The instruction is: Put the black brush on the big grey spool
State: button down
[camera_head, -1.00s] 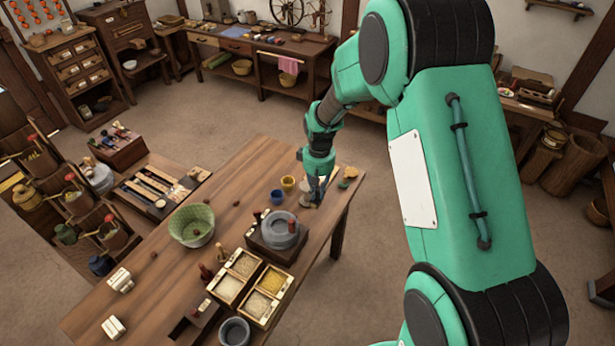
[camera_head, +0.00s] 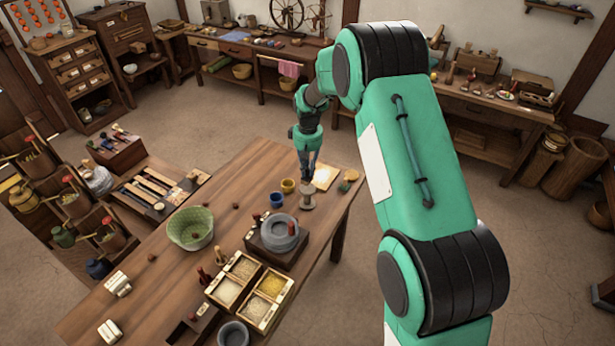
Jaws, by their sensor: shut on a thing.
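The big grey spool (camera_head: 307,201) stands upright on the wooden table near its far right end. My gripper (camera_head: 306,178) points down right above the spool. It is shut on a small dark thing that I take to be the black brush; the fingers hide most of it. The lower end of the held thing is at or just above the spool's top; I cannot tell if they touch.
A blue cup (camera_head: 276,199) and a yellow cup (camera_head: 288,186) stand just left of the spool. A pale sheet (camera_head: 325,176) lies behind it. A grey quern (camera_head: 279,233), a green basket (camera_head: 191,228) and a divided grain box (camera_head: 250,287) stand nearer.

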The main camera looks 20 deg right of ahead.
aim_at(307, 175)
dwell(0.3)
jog(key=shift+f+b, duration=0.4)
jog(key=shift+f, duration=1.4)
jog(key=shift+f, duration=0.1)
jog(key=c, duration=1.7)
grip_release()
jog(key=shift+o, duration=0.2)
notch_tip(307, 175, up, 12)
jog(key=shift+f+p, duration=0.25)
jog(key=shift+p, duration=0.75)
jog(key=shift+r, duration=0.4)
